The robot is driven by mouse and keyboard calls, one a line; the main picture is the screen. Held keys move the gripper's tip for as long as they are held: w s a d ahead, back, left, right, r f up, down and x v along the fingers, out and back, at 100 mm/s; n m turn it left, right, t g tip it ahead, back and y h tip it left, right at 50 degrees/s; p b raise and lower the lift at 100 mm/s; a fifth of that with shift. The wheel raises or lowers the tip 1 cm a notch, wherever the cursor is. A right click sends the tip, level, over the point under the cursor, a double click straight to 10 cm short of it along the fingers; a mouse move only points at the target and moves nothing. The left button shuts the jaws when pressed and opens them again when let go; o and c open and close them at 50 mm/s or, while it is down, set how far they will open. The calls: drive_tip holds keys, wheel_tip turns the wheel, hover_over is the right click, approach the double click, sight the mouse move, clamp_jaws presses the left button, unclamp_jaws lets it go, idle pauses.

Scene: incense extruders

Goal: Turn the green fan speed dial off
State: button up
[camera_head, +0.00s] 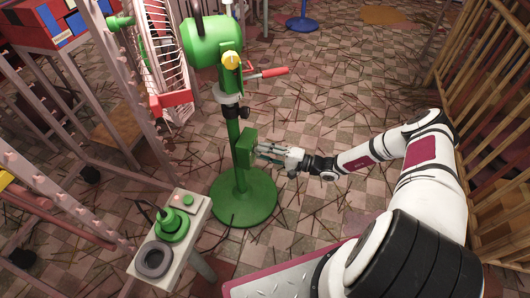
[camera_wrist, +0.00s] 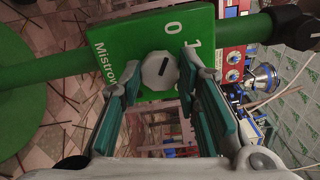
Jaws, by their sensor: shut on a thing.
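The green fan stands on a round green base (camera_head: 243,205). A green control box (camera_head: 244,148) sits low on its post. The wrist view shows the box's front (camera_wrist: 125,45) with white marks "0" and "1" and part of a word. Its dial (camera_wrist: 160,71) is a pale many-sided knob with a dark pointer line, which leans roughly toward the "0". My gripper (camera_head: 260,153) is at the box from the right. In the wrist view my gripper (camera_wrist: 155,74) has a finger on each side of the dial and is shut on it. The exact finger contact is hard to see.
A white stand (camera_head: 200,238) with a green device (camera_head: 173,225) and a grey ring (camera_head: 154,260) is at the lower left. A red-handled lever (camera_head: 268,73) sticks out above the box. Wooden slats (camera_head: 490,90) line the right side. Thin sticks litter the tiled floor.

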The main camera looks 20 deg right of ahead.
drive_tip(key=o, duration=1.2)
drive_tip(key=shift+c, duration=0.2)
drive_tip(key=shift+d, duration=0.1)
drive_tip(key=v, duration=1.2)
